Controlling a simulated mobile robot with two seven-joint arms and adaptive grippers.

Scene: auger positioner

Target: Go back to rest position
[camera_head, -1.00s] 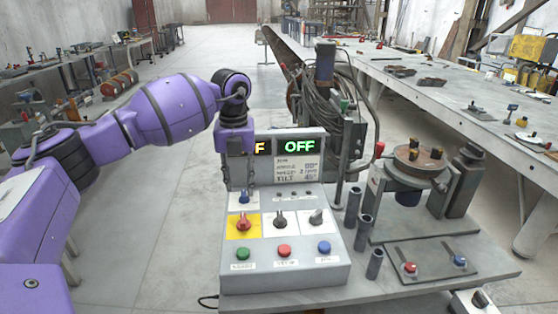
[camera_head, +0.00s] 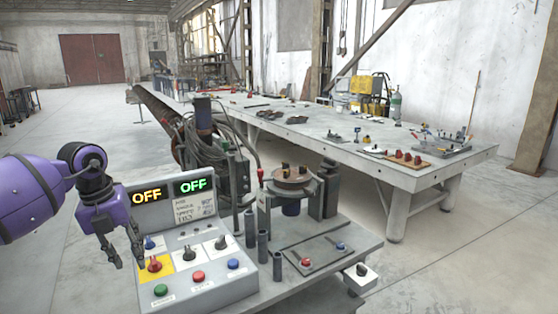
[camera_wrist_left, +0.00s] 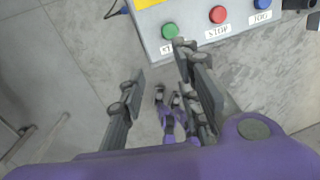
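My left gripper (camera_head: 126,258) hangs down at the left front of the control box (camera_head: 205,290) in the head view. Its fingers are apart with nothing between them, as the left wrist view (camera_wrist_left: 160,65) shows. In that view, the box's front edge with green, red and blue buttons lies ahead of the fingers. I see no contact with the box. A small purple and dark part (camera_wrist_left: 170,120) shows low between the fingers in the wrist view; it looks like part of my own body, but I cannot tell which. My right gripper cannot be made out in the head view.
The box's two displays (camera_head: 170,191) read OFF. To its right stand a round-topped fixture (camera_head: 292,175), upright tubes (camera_head: 263,246) and a plate with two knobs (camera_head: 322,256). A long workbench (camera_head: 400,172) runs behind.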

